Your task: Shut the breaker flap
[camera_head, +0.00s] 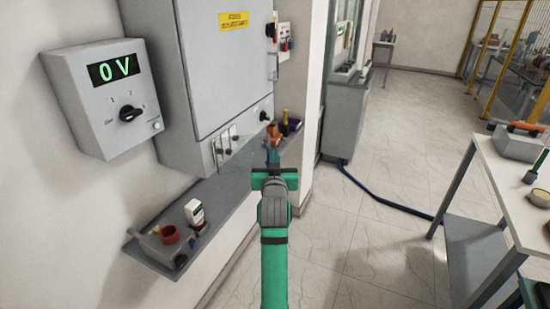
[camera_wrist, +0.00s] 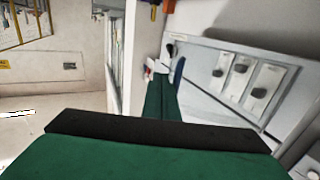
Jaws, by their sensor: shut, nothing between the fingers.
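The grey breaker cabinet (camera_head: 215,65) hangs on the wall, with a row of breaker switches (camera_head: 225,146) along its lower front. The wrist view shows these switches (camera_wrist: 240,75) uncovered in a pale frame at the right.
A grey box with a 0 V display (camera_head: 113,69) is on the wall at left. A white table (camera_head: 500,180) stands at right. The floor between is mostly clear.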

